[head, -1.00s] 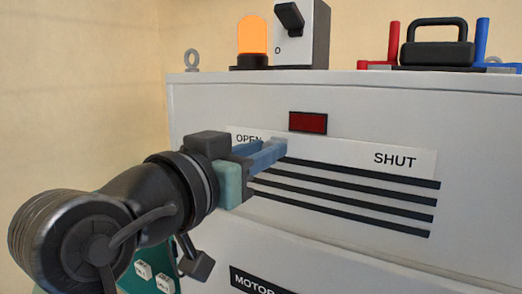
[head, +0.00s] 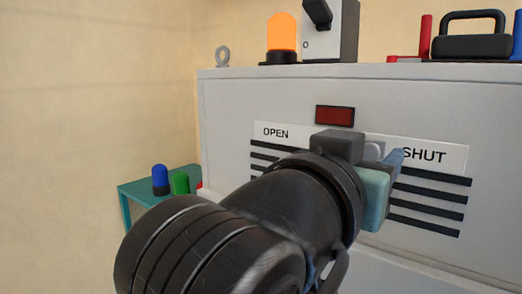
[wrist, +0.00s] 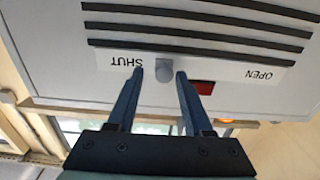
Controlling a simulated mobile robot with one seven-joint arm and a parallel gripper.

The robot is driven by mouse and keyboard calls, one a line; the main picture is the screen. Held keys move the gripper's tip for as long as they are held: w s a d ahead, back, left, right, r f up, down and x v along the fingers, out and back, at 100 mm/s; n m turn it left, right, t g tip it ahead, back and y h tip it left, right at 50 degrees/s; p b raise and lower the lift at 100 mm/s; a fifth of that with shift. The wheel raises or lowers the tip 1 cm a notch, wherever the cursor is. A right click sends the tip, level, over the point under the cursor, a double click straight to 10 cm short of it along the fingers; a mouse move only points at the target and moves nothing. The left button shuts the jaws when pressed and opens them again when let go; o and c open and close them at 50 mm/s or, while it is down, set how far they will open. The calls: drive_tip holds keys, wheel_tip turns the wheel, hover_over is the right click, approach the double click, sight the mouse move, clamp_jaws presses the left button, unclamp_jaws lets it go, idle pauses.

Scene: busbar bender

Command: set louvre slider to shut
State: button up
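The louvre slider is a light grey knob (wrist: 166,72) on the white label strip of the cabinet front, near the SHUT word and well away from OPEN. The knob also shows in the head view (head: 374,150), partly hidden by my gripper. My gripper (wrist: 160,76) is open, with one finger on either side of the knob. The finger on the OPEN side looks close to the knob; a gap shows on the SHUT side. Contact cannot be told. In the head view my gripper (head: 388,160) is beside the SHUT word.
Black louvre slats (head: 428,205) lie below the strip, and a dark red panel (head: 334,115) above it. An orange lamp (head: 281,33) and a switch box (head: 335,32) stand on the cabinet (head: 225,115). A teal table (head: 140,190) with coloured pieces is at left.

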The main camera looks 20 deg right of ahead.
idle(0.3)
drive_tip(key=v, duration=1.3)
drive_tip(key=shift+p, duration=0.3)
drive_tip(key=shift+w+a+r+n+t+y+b, duration=0.55)
drive_tip(key=shift+a+r+n+t+y+b, duration=0.3)
drive_tip(key=shift+a+n+t+y, duration=1.3)
drive_tip(key=shift+w+a+r+n+t+y+b, duration=0.55)
drive_tip(key=shift+a+r+n+t+y+b, duration=0.5)
drive_tip(key=shift+t+y, duration=1.9)
drive_tip(key=shift+w+a+r+n+t+y+b, duration=0.7)
drive_tip(key=shift+a+n+t+y, duration=1.2)
drive_tip(key=shift+t, duration=1.2)
drive_tip(key=shift+d, duration=0.1)
